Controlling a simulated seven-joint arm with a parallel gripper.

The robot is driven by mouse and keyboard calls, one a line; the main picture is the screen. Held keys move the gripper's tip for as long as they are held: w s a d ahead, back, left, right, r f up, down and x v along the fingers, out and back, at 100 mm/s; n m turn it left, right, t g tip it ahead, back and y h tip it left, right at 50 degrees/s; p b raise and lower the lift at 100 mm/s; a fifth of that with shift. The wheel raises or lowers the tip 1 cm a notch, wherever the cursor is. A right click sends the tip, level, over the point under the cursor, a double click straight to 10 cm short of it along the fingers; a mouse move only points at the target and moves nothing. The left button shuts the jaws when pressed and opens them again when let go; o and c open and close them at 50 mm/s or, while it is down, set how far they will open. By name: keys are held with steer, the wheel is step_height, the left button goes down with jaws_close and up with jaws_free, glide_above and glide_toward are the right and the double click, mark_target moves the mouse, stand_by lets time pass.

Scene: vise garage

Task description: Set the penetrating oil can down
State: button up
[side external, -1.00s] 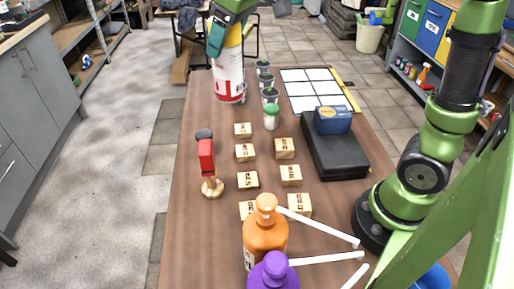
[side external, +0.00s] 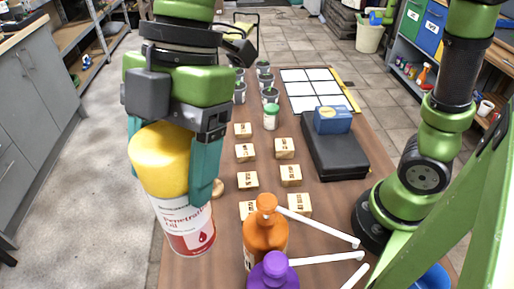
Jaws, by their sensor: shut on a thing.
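The penetrating oil can (side external: 185,222) is a white and red cylinder with a yellow top and a printed label. My gripper (side external: 175,180) is shut on it, with one teal finger on each side of the yellow top. The can is upright at the left front, over the left edge of the wooden table (side external: 228,272) as seen here. I cannot tell whether its bottom touches anything. The can and gripper hide the red thing on a brass base that stood at the table's left; only a bit of brass shows beside the right finger.
An orange bottle (side external: 265,232) and a purple-capped bottle (side external: 274,273) stand right of the can. Several wooden blocks (side external: 247,180) sit mid-table. A black case (side external: 335,150) with a blue box (side external: 332,119), small jars (side external: 271,117) and a white grid panel (side external: 316,90) lie beyond.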

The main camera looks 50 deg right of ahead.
step_height(320, 180, down, 21)
steer(key=shift+w, duration=0.1)
stand_by(0.5)
steer(key=shift+f, duration=0.1)
steer(key=o, duration=1.7)
steer(key=shift+d, duration=0.1)
steer(key=v, duration=1.2)
steer(key=d+m+t, duration=0.2)
steer(key=d+m, duration=0.6)
steer(key=d, duration=0.1)
steer(key=d+r+m+t+h, duration=0.1)
steer(key=d+m+t, duration=0.2)
steer(key=d+m, duration=0.5)
steer(key=d+r+m+t+h, duration=0.1)
steer(key=d+m+t, duration=0.2)
steer(key=d+m, duration=0.5)
steer(key=shift+w+d+r+m, duration=0.1)
steer(key=shift+w+d+m, duration=0.05)
steer(key=shift+d, duration=0.3)
steer(key=shift+w+d+r+m, duration=0.1)
steer(key=shift+w+d+m, duration=0.05)
steer(key=shift+d, duration=0.3)
